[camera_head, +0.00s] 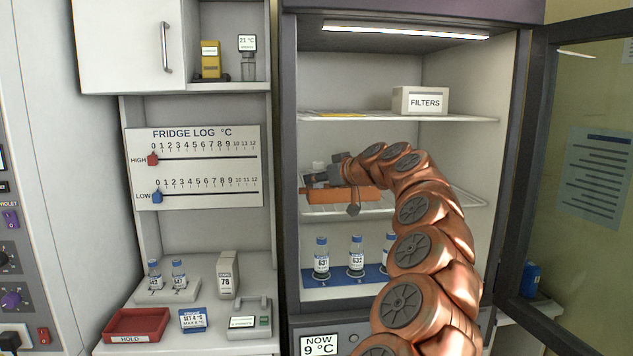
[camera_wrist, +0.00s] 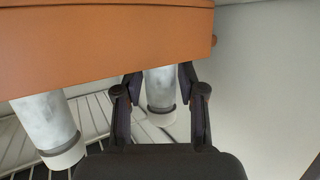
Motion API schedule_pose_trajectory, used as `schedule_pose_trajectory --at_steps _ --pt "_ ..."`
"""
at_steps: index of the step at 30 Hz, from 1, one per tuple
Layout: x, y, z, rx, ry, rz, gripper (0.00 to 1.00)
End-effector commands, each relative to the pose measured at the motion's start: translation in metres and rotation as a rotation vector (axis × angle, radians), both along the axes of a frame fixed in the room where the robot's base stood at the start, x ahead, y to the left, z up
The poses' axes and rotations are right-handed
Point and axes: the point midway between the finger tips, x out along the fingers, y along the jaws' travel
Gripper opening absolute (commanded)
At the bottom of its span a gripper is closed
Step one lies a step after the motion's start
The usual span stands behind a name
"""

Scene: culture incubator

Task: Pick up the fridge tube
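An orange rack (camera_head: 343,195) stands on the fridge's middle shelf and fills the top of the wrist view (camera_wrist: 100,40). A pale tube with a white cap, the fridge tube (camera_wrist: 160,92), projects from the rack between my two fingers. The tube's far end is hidden by the rack. A second similar tube (camera_wrist: 46,125) is to the left, apart from my fingers. In the head view my gripper (camera_head: 318,180) is at the rack's left part, its fingertips hard to make out.
The fridge door (camera_head: 580,150) is open at right. A FILTERS box (camera_head: 420,101) stands on the upper shelf. Several blue-capped vials stand in a blue rack (camera_head: 345,277) below. A red HOLD tray (camera_head: 137,325) lies on the left counter. The fridge's right wall is near my arm.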

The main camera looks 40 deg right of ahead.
Motion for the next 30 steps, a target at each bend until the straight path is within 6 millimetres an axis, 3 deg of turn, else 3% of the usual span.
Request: schedule_pose_trajectory --at_steps 2,10,22,30 --pt "0.000 0.000 0.000 0.000 0.000 0.001 0.29" --pt "0.000 0.000 0.000 0.000 0.000 0.001 0.00" --pt "0.001 0.001 0.004 0.001 0.001 0.002 0.00" --pt "0.001 0.000 0.027 -0.003 0.000 0.000 0.00"
